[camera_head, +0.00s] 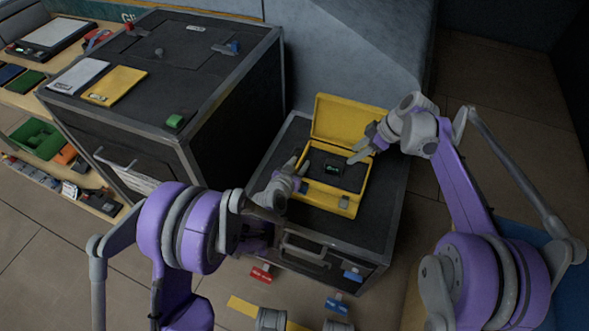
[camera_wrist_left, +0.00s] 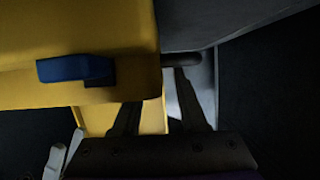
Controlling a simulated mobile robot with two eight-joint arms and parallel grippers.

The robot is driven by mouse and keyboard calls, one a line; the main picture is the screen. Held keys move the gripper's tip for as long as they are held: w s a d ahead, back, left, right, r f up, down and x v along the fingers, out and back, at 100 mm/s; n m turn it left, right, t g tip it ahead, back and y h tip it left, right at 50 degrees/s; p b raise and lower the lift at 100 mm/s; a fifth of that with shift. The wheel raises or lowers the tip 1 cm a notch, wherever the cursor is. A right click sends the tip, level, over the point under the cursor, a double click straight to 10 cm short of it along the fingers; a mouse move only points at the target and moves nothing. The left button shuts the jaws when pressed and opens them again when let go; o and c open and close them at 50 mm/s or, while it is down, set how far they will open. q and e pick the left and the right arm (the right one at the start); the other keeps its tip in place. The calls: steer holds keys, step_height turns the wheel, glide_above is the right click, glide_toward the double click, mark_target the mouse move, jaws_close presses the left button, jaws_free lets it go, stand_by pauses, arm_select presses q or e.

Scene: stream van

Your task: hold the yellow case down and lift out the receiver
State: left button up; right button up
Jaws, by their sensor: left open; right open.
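The yellow case (camera_head: 352,118) stands with its lid up on a low dark flight case. The receiver (camera_head: 333,169), small and dark with a lit green display, lies in the case's dark lining. My left gripper (camera_head: 301,172) is open at the left wall of the case; I cannot tell if it touches. My right gripper (camera_head: 357,146) is open over the right side of the case, its fingers pointing toward the receiver. The left wrist view shows the yellow case wall (camera_wrist_left: 110,25) close up, a blue part (camera_wrist_left: 75,69) on it, and my open left fingers (camera_wrist_left: 155,102) below.
The low flight case (camera_head: 375,225) has free dark top around the yellow case. A taller black case (camera_head: 150,95) stands at the left with a yellow pad (camera_head: 115,85) and a green item (camera_head: 175,121) on top. A grey wall lies behind.

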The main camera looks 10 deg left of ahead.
arm_select(q)
steer(key=shift+w+f, duration=0.1)
steer(key=shift+w, duration=0.15)
jaws_close()
stand_by(1.5)
